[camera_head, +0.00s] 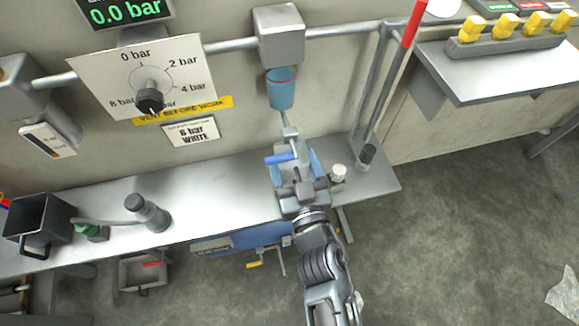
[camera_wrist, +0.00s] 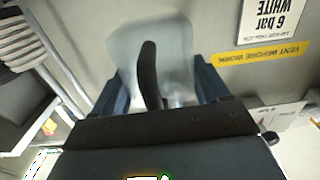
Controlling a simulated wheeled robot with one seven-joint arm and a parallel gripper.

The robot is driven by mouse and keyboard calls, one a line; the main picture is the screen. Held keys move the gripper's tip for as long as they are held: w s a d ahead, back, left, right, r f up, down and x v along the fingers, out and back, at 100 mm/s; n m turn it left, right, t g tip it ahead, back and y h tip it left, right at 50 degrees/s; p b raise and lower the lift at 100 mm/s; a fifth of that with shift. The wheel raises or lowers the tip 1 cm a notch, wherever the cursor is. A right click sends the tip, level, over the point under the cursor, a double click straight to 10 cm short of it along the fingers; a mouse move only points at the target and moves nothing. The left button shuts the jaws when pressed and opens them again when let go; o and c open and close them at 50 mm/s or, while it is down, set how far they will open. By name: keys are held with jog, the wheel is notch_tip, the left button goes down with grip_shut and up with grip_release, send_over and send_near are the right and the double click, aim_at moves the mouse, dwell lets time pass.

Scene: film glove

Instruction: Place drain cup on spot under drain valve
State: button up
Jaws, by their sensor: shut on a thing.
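My gripper (camera_head: 298,162) is above the bench shelf, below the blue filter bowl. Its blue fingers are shut on a pale translucent vessel (camera_wrist: 177,45) with a dark curved handle (camera_wrist: 149,72), which looks like the drain cup. In the wrist view the fingers (camera_wrist: 170,85) stand on either side of it. In the head view the cup is mostly hidden and hard to make out. The blue bowl (camera_head: 281,90) hangs under a grey block (camera_head: 278,35), with a thin drain outlet (camera_head: 284,118) at its bottom. The marked spot is not visible.
The metal shelf (camera_head: 215,193) runs along the wall. A grey cylinder tool (camera_head: 150,213) and a dark open box (camera_head: 38,222) stand at left. A white-topped knob (camera_head: 338,173) and a red-handled post (camera_head: 411,25) are right of my gripper. The shelf's middle is clear.

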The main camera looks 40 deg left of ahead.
aim_at(288, 151)
jog(key=w+a, duration=0.1)
jog(key=w+a+f+b, duration=0.1)
jog(key=shift+a, duration=0.3)
jog(key=shift+d+f+b, duration=0.1)
jog(key=shift+f+b, duration=0.55)
jog(key=shift+b, duration=0.1)
notch_tip(288, 151, down, 4)
jog(key=b, duration=0.4)
jog(key=shift+f, duration=0.25)
jog(key=shift+w+a+f+b, duration=0.15)
jog(key=shift+a+f+b, duration=0.05)
jog(key=shift+b, duration=0.15)
jog(key=shift+w+a+r, duration=0.1)
jog(key=shift+f, duration=0.2)
jog(key=o, duration=1.1)
